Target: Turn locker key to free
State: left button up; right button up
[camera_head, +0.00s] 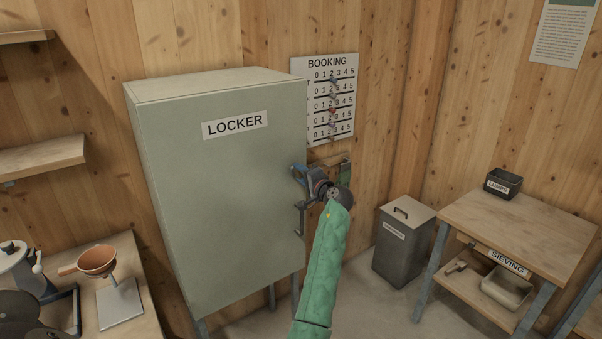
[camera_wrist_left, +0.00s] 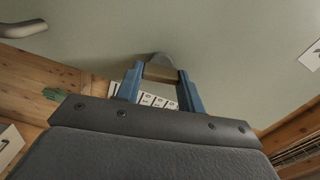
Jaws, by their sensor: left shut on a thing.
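The locker (camera_head: 220,190) is a pale grey-green cabinet on legs, with a LOCKER label on its closed front. My left gripper (camera_head: 299,170) is at the right edge of that front, its blue fingertips against the lock area. In the left wrist view my left gripper (camera_wrist_left: 160,84) is shut on the locker key (camera_wrist_left: 160,72), a flat brass-coloured piece between the blue fingers. Behind it is a round grey lock (camera_wrist_left: 158,57) on the door. In the head view the gripper hides key and lock. I cannot read any lock marking. My right gripper is not in view.
A grey door handle (camera_head: 300,219) is just below the gripper; it also shows at the wrist view's upper left (camera_wrist_left: 22,28). A BOOKING board (camera_head: 325,62) hangs behind. A lidded grey bin (camera_head: 403,255) and a wooden sieving table (camera_head: 530,225) stand to the right.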

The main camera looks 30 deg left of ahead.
pick_arm(q)
jog(key=shift+m+p, duration=0.45)
jog(key=shift+m, duration=0.75)
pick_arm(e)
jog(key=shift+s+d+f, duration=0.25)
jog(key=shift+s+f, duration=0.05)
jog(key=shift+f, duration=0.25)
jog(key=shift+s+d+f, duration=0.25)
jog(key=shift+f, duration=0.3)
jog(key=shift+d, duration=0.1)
pick_arm(q)
jog(key=o, duration=1)
jog(key=shift+w, duration=0.1)
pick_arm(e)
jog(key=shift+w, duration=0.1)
pick_arm(q)
jog(key=shift+d+f, duration=0.1)
jog(key=b+v, duration=0.3)
jog(key=v, duration=0.4)
jog(key=shift+d, duration=0.3)
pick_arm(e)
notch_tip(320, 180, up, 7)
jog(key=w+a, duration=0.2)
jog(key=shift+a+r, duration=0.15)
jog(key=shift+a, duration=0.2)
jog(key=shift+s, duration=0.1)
